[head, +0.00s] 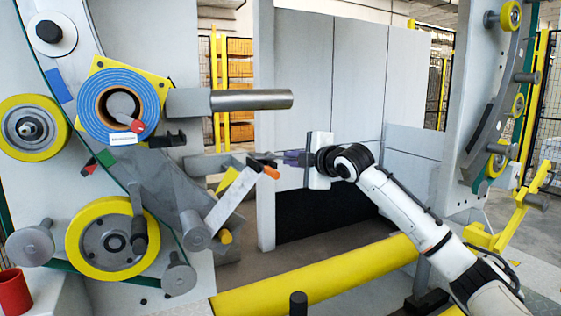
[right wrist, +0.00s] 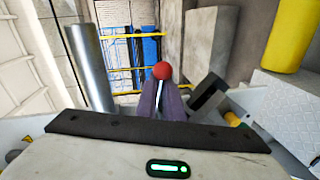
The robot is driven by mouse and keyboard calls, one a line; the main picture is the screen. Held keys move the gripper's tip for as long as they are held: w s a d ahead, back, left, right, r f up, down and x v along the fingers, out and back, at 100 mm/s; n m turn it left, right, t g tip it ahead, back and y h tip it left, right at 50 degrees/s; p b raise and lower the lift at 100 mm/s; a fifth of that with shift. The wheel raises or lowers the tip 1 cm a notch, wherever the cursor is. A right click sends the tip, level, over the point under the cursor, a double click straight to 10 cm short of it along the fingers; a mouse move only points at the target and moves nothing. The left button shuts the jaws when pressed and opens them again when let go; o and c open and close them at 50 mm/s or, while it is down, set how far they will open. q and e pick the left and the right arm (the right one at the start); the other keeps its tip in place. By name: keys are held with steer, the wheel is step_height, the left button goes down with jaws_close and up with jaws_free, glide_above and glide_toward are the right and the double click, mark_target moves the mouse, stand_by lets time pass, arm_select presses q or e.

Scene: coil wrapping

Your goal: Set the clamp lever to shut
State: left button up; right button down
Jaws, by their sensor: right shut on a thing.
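The clamp lever (right wrist: 162,71) shows in the right wrist view as a thin silver rod with a red ball knob at its end. My right gripper (right wrist: 161,92) is shut on the rod, its two purple fingers on either side, with the knob just beyond the fingertips. In the head view my right gripper (head: 289,157) reaches in from the right at mid-height, beside the grey machine arm; the lever is too small and covered there to tell its angle. My left gripper is not in view.
A blue coil (head: 118,80) sits on the machine at left, beside a horizontal steel bar (head: 250,100). An orange-tipped arm (head: 271,172) is close below my right gripper. A yellow roller (head: 320,278) lies across the front. Grey panels (head: 360,60) stand behind.

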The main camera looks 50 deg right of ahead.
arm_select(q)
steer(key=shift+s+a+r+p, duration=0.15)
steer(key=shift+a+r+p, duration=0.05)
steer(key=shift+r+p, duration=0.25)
arm_select(e)
steer(key=shift+r+n, duration=0.45)
steer(key=shift+n, duration=0.25)
steer(key=c, duration=1.9)
jaws_free()
